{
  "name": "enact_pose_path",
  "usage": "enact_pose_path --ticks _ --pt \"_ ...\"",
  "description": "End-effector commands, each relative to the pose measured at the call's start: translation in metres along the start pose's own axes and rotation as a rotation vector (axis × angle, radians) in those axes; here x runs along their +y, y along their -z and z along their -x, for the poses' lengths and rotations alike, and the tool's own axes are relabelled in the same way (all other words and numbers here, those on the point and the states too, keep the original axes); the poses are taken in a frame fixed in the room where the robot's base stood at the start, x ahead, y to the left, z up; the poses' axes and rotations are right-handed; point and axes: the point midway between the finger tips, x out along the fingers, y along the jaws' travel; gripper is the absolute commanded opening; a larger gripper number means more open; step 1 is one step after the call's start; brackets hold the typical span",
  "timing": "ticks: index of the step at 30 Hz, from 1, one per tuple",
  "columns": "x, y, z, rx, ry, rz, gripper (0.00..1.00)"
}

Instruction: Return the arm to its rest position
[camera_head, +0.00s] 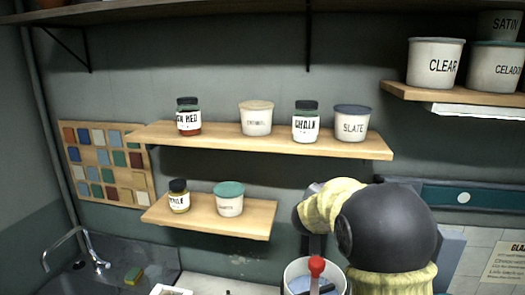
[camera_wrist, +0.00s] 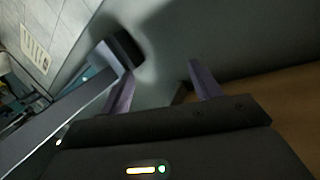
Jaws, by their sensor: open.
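My gripper (camera_wrist: 160,70) shows in the wrist view with its two purple-grey fingers apart and nothing between them. It faces a grey wall, tilted in the picture. A wooden surface (camera_wrist: 290,105) lies close at its right, and a grey bar with a dark block (camera_wrist: 127,46) is at its left. I cannot tell whether the fingers touch either. In the head view my arm, black with yellow sleeves, is bent at the lower right in front of the wall. It hides my gripper there.
A long shelf (camera_head: 376,151) holds several jars and tubs, including the SLATE tub (camera_head: 352,126). A shorter shelf (camera_head: 258,220) below holds a jar and a green-lidded tub (camera_head: 230,201). A right shelf (camera_head: 398,93) holds large tubs. A bucket (camera_head: 301,270) with a red-knobbed tool stands beside my arm.

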Motion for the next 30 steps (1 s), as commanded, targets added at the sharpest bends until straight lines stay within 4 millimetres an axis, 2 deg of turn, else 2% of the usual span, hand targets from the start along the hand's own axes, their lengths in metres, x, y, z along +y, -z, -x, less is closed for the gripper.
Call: enact_pose_path --ticks 5,8,12,15,21,27,30 --pt "0.009 -0.049 0.043 -0.261 0.193 0.140 0.63" --pt "0.027 -0.082 0.077 -0.430 0.264 0.230 0.63" --pt "0.068 -0.127 0.134 -0.676 0.316 0.367 0.63" --pt "0.100 -0.151 0.171 -0.824 0.320 0.456 0.63" --pt "0.156 -0.176 0.227 -1.032 0.288 0.593 0.63" --pt "0.207 -0.189 0.271 -1.186 0.235 0.709 0.63" --pt "0.209 -0.208 0.263 -1.177 0.239 0.702 0.63"
